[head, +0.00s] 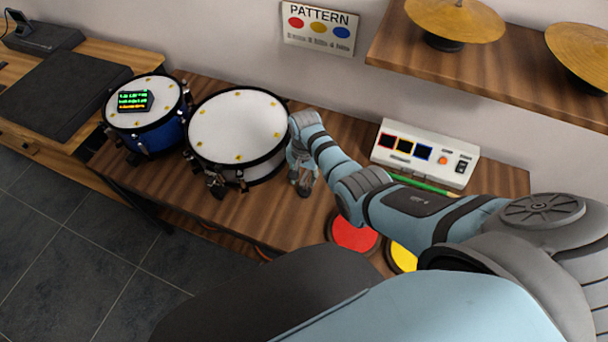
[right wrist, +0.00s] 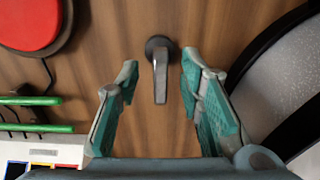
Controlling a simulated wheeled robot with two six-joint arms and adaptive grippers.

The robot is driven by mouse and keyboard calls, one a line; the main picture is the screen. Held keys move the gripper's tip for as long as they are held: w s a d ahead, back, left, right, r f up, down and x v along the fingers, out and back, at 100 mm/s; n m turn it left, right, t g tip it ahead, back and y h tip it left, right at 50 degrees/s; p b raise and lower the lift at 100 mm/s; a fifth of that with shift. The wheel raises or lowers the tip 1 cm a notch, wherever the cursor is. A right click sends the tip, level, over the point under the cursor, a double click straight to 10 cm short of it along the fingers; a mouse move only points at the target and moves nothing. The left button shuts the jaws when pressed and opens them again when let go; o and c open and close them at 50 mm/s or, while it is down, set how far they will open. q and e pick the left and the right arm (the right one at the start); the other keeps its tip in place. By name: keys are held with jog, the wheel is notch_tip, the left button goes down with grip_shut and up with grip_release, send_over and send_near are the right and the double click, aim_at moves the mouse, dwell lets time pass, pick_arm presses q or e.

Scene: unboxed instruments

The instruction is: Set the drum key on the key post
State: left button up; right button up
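In the right wrist view a small grey piece with a dark round end, which looks like the drum key (right wrist: 159,70), is against the brown wooden table. My right gripper (right wrist: 160,78) is open, with one finger on each side of the piece and a gap at both sides. In the head view my right gripper (head: 302,178) points down over the table, just right of the white drum. It hides the piece there. I cannot make out a separate key post in either view. My left gripper is not in view.
A white drum (head: 238,125) and a blue drum (head: 145,112) stand left of the gripper. A red pad (head: 353,234) and a yellow pad (head: 402,257) lie near the front. A control box (head: 424,155) and green sticks (head: 425,184) are at right. Table in front of the white drum is clear.

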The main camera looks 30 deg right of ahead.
notch_tip(320, 180, up, 12)
dwell(0.4)
jog(key=shift+s, duration=0.1)
dwell(0.4)
